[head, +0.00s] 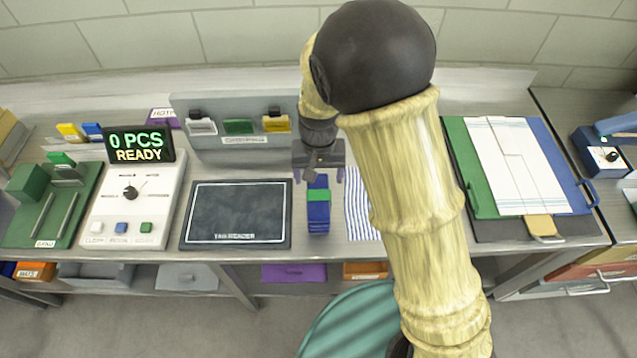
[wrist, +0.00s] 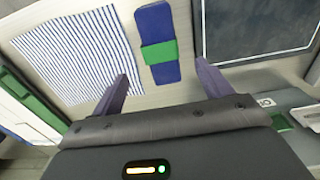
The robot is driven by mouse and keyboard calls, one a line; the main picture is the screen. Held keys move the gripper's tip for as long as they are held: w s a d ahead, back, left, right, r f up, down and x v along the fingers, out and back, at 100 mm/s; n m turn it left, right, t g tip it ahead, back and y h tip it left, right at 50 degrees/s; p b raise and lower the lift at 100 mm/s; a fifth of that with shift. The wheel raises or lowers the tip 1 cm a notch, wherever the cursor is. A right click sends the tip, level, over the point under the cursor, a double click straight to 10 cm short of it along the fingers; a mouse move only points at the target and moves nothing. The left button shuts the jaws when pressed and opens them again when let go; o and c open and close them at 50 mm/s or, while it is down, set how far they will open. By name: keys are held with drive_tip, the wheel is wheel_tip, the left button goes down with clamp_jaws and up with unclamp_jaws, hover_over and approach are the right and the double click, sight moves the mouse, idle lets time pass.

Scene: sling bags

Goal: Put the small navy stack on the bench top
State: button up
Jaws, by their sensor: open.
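The small navy stack (head: 318,220) has a green band around it and is on the bench top (head: 335,246), between the dark reader pad and a striped cloth. In the wrist view the navy stack (wrist: 153,20) lies ahead of the fingers, near the top edge. My gripper (head: 319,176) is open over the far end of the stack in the head view. Nothing is held. Whether the fingers touch the stack cannot be told.
The dark reader pad (head: 236,215) lies left of the stack, and the striped cloth (head: 360,205) lies close on its right. A grey rack (head: 215,125) with clips stands behind. A counter box (head: 130,205) reads "0 PCS READY".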

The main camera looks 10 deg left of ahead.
drive_tip(key=shift+w+r, duration=0.1)
drive_tip(key=shift+r, duration=0.05)
idle(0.7)
drive_tip(key=s+d+r+m+t, duration=0.1)
drive_tip(key=s+d+r, duration=0.1)
drive_tip(key=d, duration=0.6)
drive_tip(key=s+d+r+m, duration=0.1)
drive_tip(key=s+d+r, duration=0.1)
drive_tip(key=d, duration=0.7)
drive_tip(key=s+d+r+t, duration=0.1)
drive_tip(key=s+d+r, duration=0.2)
drive_tip(key=d, duration=0.5)
drive_tip(key=shift+d+r+m+t, duration=0.3)
drive_tip(key=shift+r+m, duration=0.1)
drive_tip(key=shift+r, duration=0.45)
